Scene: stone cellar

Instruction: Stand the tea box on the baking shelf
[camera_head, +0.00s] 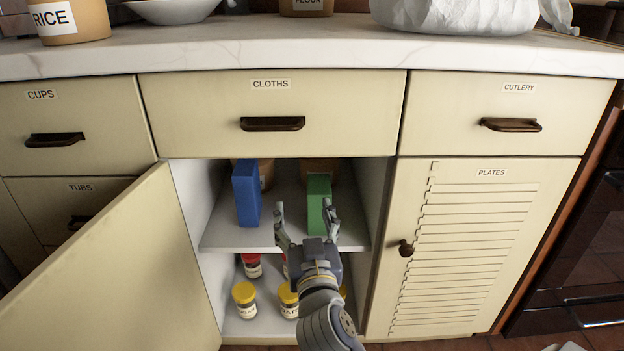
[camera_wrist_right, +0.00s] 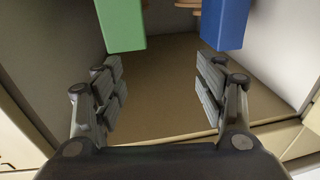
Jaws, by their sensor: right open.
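An open cupboard has an upper shelf (camera_head: 225,236) with a blue box (camera_head: 245,190) upright at its left and a green box (camera_head: 319,189) upright at its right. No readable label shows on either, so I cannot tell which is the tea box. My right gripper (camera_head: 304,212) is open and empty at the shelf's front, its fingers partly covering the green box's lower part. In the wrist view, the green box (camera_wrist_right: 122,22) and the blue box (camera_wrist_right: 224,22) lie beyond the fingers (camera_wrist_right: 160,82), with nothing between them. My left gripper is out of view.
Brown round containers (camera_head: 266,174) stand behind the boxes. Several yellow-lidded jars (camera_head: 244,297) stand on the cupboard floor, some hidden by my arm. The cupboard door (camera_head: 115,275) is swung open at left. The PLATES door (camera_head: 482,250) at right is shut. Shelf space between the boxes is clear.

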